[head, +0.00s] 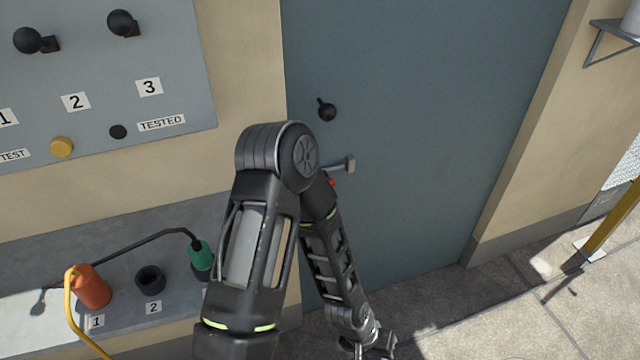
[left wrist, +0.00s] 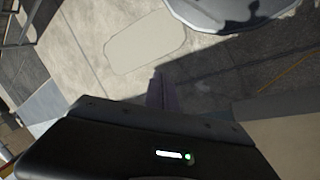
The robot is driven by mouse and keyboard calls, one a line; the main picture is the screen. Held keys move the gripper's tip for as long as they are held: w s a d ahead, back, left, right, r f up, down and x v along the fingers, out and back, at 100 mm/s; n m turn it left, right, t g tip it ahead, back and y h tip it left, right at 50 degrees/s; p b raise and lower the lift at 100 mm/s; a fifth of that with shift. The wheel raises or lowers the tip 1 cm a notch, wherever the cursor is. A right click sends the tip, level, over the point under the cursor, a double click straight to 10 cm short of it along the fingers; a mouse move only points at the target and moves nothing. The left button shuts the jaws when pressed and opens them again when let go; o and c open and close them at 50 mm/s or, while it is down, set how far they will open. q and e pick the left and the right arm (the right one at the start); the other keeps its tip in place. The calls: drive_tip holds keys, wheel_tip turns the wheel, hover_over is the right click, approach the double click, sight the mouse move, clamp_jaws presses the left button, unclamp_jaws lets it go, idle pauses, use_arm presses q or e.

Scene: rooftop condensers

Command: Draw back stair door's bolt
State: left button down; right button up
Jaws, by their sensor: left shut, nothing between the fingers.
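The blue-grey stair door (head: 430,120) fills the middle of the head view and looks shut. A black knob on a short stem (head: 326,110) sits near its left edge. Below it a grey metal lever handle (head: 343,165) sticks out, with a small red part (head: 332,182) under it. My left arm's elbow is in front of the door's left edge and hides part of the hardware there. My left gripper hangs low at the bottom edge of the head view, away from the knob and handle. In the left wrist view its fingers (left wrist: 158,90) are shut and empty, over paving. My right gripper is out of view.
Left of the door is a grey panel (head: 110,80) with black knobs and a yellow button (head: 61,147). Below it a ledge (head: 130,318) carries orange (head: 93,290) and green (head: 200,258) plugs with cables. A yellow post (head: 610,222) stands right. Paving before the door looks clear.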

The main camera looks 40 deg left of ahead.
sight(328, 178)
use_arm(q)
drive_tip(key=w+a+r+n+t+y+b, duration=0.1)
drive_tip(key=w+a+r+n+t+b, duration=0.1)
drive_tip(key=w+a+r, duration=0.45)
drive_tip(key=w+a+r+n+t+y+b, duration=0.15)
drive_tip(key=w+a+r, duration=0.25)
drive_tip(key=w+a, duration=0.45)
drive_tip(key=s+a+r+n+y+b, duration=0.1)
drive_tip(key=a+r+n, duration=0.1)
drive_tip(key=a+r, duration=0.7)
drive_tip(key=s+a+r+n+t+y+b, duration=0.1)
drive_tip(key=a+r+n+y, duration=0.1)
drive_tip(key=a+r, duration=0.7)
wheel_tip(328, 178, up, 2)
drive_tip(key=shift+s+a+r+n, duration=0.15)
drive_tip(key=shift+a+n, duration=0.1)
drive_tip(key=shift+n, duration=0.5)
drive_tip(key=w+f, duration=0.9)
